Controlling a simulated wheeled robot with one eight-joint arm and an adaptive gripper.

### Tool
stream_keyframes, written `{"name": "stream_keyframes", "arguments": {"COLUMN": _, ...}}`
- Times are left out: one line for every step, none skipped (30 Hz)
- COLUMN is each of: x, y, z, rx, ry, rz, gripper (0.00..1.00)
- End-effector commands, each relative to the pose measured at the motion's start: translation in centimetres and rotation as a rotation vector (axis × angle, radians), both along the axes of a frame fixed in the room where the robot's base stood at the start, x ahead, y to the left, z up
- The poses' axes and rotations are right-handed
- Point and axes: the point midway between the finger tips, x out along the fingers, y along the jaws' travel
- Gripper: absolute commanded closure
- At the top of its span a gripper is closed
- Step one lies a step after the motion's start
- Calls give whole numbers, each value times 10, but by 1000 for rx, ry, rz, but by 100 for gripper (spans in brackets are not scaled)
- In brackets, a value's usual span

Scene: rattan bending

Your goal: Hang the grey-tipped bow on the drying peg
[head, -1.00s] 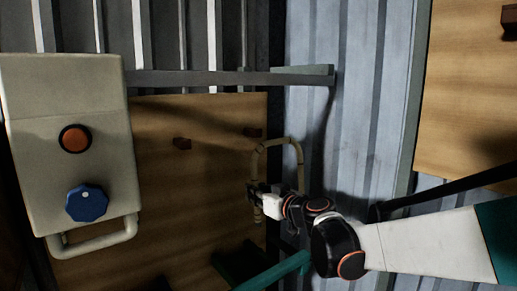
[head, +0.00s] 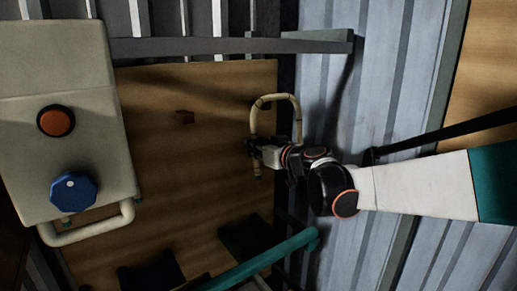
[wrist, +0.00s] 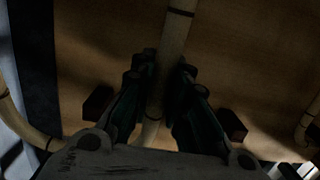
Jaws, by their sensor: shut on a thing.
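A pale rattan bow (head: 276,98), bent in an upside-down U with dark bands, is in my gripper (head: 256,150) in the head view. My gripper is shut on one leg of it, and that leg passes between the fingers in the wrist view (wrist: 176,45). No grey tip can be made out.
The wooden board (head: 210,190) lies behind the bow. A cream control box (head: 60,150) with an orange button, a blue knob and a handle is at left. A grey bar (head: 225,46) crosses above the bow. A teal bar (head: 265,262) runs below my gripper.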

Motion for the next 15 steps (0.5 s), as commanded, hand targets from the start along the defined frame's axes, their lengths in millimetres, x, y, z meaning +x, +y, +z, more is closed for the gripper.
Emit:
{"name": "stream_keyframes", "arguments": {"x": 3, "y": 2, "z": 0, "rx": 0, "ry": 0, "rz": 1, "gripper": 100}}
{"name": "stream_keyframes", "arguments": {"x": 5, "y": 3, "z": 0, "rx": 0, "ry": 0, "rz": 1, "gripper": 100}}
{"name": "stream_keyframes", "arguments": {"x": 7, "y": 5, "z": -1, "rx": 0, "ry": 0, "rz": 1, "gripper": 100}}
{"name": "stream_keyframes", "arguments": {"x": 8, "y": 6, "z": -1, "rx": 0, "ry": 0, "rz": 1, "gripper": 100}}
{"name": "stream_keyframes", "arguments": {"x": 10, "y": 7, "z": -1, "rx": 0, "ry": 0, "rz": 1, "gripper": 100}}
{"name": "stream_keyframes", "arguments": {"x": 12, "y": 9, "z": -1, "rx": 0, "ry": 0, "rz": 1, "gripper": 100}}
{"name": "stream_keyframes", "arguments": {"x": 13, "y": 10, "z": -1, "rx": 0, "ry": 0, "rz": 1, "gripper": 100}}
{"name": "stream_keyframes", "arguments": {"x": 15, "y": 11, "z": -1, "rx": 0, "ry": 0, "rz": 1, "gripper": 100}}
{"name": "stream_keyframes", "arguments": {"x": 17, "y": 12, "z": -2, "rx": 0, "ry": 0, "rz": 2, "gripper": 100}}
{"name": "stream_keyframes", "arguments": {"x": 19, "y": 13, "z": -2, "rx": 0, "ry": 0, "rz": 2, "gripper": 100}}
{"name": "stream_keyframes", "arguments": {"x": 20, "y": 14, "z": -2, "rx": 0, "ry": 0, "rz": 1, "gripper": 100}}
{"name": "stream_keyframes", "arguments": {"x": 22, "y": 16, "z": -2, "rx": 0, "ry": 0, "rz": 1, "gripper": 100}}
{"name": "stream_keyframes", "arguments": {"x": 24, "y": 17, "z": -2, "rx": 0, "ry": 0, "rz": 1, "gripper": 100}}
{"name": "stream_keyframes", "arguments": {"x": 25, "y": 18, "z": -2, "rx": -1, "ry": 0, "rz": 1, "gripper": 100}}
{"name": "stream_keyframes", "arguments": {"x": 28, "y": 19, "z": -3, "rx": -1, "ry": 0, "rz": 1, "gripper": 100}}
